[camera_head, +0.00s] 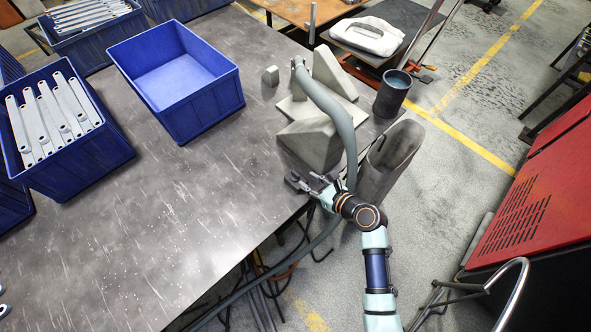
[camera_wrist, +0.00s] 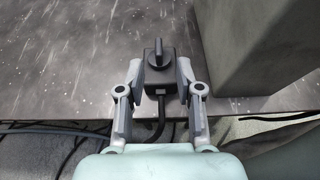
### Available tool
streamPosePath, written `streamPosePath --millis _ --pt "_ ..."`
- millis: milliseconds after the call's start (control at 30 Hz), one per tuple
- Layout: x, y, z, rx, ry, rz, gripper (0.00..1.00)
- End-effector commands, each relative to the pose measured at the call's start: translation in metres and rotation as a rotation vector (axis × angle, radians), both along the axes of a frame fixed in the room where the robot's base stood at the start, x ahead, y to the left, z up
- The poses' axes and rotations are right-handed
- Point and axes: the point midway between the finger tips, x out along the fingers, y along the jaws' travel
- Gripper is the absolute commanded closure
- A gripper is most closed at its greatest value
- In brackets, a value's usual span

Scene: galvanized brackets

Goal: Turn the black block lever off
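The black block (camera_wrist: 158,75) lies on the metal table, between and just beyond the open fingers of my gripper (camera_wrist: 158,78) in the wrist view. Its dark lever (camera_wrist: 158,47) is a knob on the far part of the block, pointing roughly away from me. A black cable runs from the block's near end back over the table edge. In the head view the block (camera_head: 293,180) sits at the table's right edge beside a grey machine, with my gripper (camera_head: 312,187) close to its right. The gripper looks empty; whether a finger touches the block I cannot tell.
The grey machine body (camera_head: 312,142) with a curved hose (camera_head: 335,110) stands close to the gripper. A grey cylinder-like bin (camera_head: 390,160) is at its right. Blue crates (camera_head: 215,110), one holding metal brackets (camera_head: 55,115), stand at the left. The table's middle (camera_head: 160,220) is clear.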

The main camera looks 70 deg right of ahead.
Motion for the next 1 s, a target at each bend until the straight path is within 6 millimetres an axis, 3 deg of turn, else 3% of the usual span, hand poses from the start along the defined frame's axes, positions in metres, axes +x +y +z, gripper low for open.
streamPosePath --millis 400,700,733,933,1000 --pt "0.058 -0.025 -0.028 -0.005 0.002 0.006 0.65" --pt "0.063 -0.027 -0.028 -0.004 0.003 0.005 0.65" --pt "0.063 -0.027 -0.028 -0.004 0.003 0.005 0.66" --pt "0.063 -0.027 -0.028 -0.004 0.003 0.005 1.0" --pt "0.063 -0.027 -0.028 -0.004 0.003 0.005 1.0"
